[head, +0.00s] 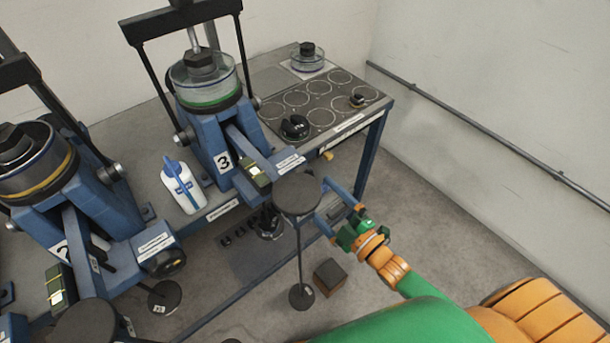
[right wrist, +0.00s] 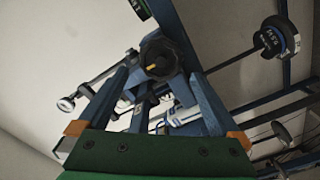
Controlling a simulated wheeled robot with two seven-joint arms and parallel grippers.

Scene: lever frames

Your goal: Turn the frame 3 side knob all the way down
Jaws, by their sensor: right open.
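Frame 3 (head: 205,140) is a blue lever frame with a "3" label, standing on the bench at the upper middle of the head view. Its side knob (right wrist: 163,58) is round and black with a small yellow mark, and it shows in the right wrist view just beyond my fingertips. In the head view a dark round plate covers the place of this knob. My right gripper (head: 322,200) is open, its blue fingers pointing at frame 3; in the right wrist view (right wrist: 160,76) the fingertips lie either side of the knob, and contact cannot be told. My left gripper is not in view.
The dark round plate (head: 297,193) tops a thin hanger close beside my right fingers. Frame 2 (head: 95,205) stands to the left, with a white bottle (head: 184,188) between the frames. A weight tray (head: 325,100) lies behind. A brown block (head: 329,274) is on the floor.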

